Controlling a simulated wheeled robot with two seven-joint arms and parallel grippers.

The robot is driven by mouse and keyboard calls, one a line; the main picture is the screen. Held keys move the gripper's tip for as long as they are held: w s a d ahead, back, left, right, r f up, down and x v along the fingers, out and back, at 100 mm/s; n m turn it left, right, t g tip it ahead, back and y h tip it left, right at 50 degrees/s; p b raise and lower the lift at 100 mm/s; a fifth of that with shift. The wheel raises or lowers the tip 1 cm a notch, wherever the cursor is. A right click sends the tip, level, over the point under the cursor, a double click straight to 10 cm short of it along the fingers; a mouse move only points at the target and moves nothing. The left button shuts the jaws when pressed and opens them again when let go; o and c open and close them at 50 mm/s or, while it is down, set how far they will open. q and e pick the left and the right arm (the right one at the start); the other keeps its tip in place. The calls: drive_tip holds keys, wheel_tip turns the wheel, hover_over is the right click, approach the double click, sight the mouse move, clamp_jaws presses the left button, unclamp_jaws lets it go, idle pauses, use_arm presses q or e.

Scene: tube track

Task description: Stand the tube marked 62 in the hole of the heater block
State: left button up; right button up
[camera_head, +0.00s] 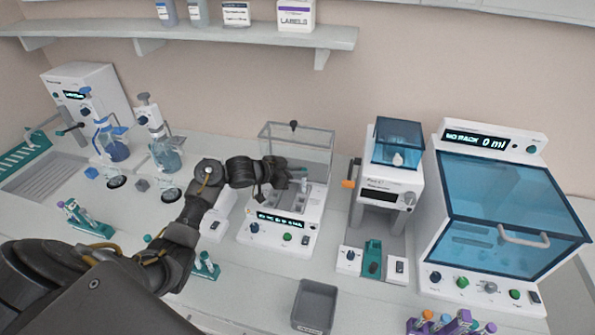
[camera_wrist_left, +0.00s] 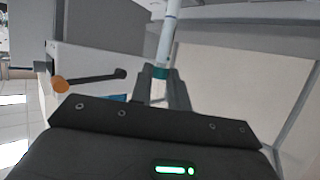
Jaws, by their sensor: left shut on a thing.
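My left gripper (camera_head: 291,177) reaches over the heater block (camera_head: 270,226), a white device with a lit display, knobs and a clear raised cover behind. The gripper is shut on a slim pale tube (camera_wrist_left: 167,40) with a teal band, which shows between the fingertips (camera_wrist_left: 163,88) in the left wrist view. The gripper hides part of the block's top, so I cannot tell whether the tube touches a hole. My right gripper is not in view.
A white device with an orange-tipped lever (camera_head: 348,183) stands just right of the heater block. A grey bin (camera_head: 315,306) is in front. A blue-lidded machine (camera_head: 510,205) stands at the right. Tube racks (camera_head: 75,214) and flasks (camera_head: 166,155) are at the left.

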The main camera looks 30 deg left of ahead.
use_arm(q)
drive_tip(key=o, duration=0.8)
drive_tip(key=shift+b+v, duration=1.2)
drive_tip(key=shift+v, duration=4.25)
